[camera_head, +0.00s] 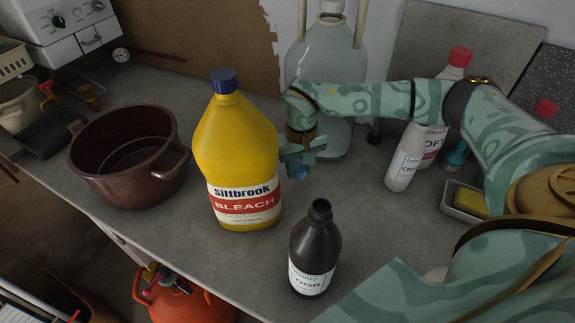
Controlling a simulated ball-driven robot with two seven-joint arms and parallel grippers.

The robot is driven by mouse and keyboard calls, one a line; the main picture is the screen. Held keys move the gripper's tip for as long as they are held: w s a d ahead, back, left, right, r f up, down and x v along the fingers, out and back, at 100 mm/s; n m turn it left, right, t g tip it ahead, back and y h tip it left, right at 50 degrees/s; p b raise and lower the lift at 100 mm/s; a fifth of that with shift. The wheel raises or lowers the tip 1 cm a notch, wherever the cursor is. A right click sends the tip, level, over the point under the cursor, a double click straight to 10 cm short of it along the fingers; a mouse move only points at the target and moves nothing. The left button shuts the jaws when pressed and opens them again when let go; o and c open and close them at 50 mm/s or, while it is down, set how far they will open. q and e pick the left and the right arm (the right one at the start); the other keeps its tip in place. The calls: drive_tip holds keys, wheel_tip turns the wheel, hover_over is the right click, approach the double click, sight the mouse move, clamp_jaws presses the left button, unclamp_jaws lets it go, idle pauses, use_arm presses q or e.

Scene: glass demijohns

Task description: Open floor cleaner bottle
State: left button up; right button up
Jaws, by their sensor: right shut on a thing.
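The floor cleaner bottle (314,252) is dark, with a white label partly reading "OOR". It stands upright near the front of the worktop, and its narrow dark neck looks uncapped. My right gripper (298,166) is above and behind it, to the right of the yellow bleach bottle and apart from the floor cleaner. It is shut on a small blue piece that looks like a cap, mostly hidden by the fingers. My left gripper is out of view.
The yellow bleach bottle (237,150) with a blue cap stands close left of my gripper. A brown pot (130,165) is further left. A glass demijohn (327,62) stands behind; white bottles (404,158) and a sponge tray (466,203) are right.

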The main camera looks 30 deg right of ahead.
sight(297, 185)
drive_tip(key=shift+w+f+b, duration=0.1)
drive_tip(key=shift+f+b, duration=0.2)
drive_tip(key=shift+f, duration=1.9)
drive_tip(key=shift+f, duration=0.1)
drive_tip(key=o, duration=1.1)
drive_tip(key=shift+c, duration=0.2)
wheel_tip(297, 185, up, 12)
drive_tip(key=shift+r+p, duration=0.2)
drive_tip(key=shift+p, duration=0.75)
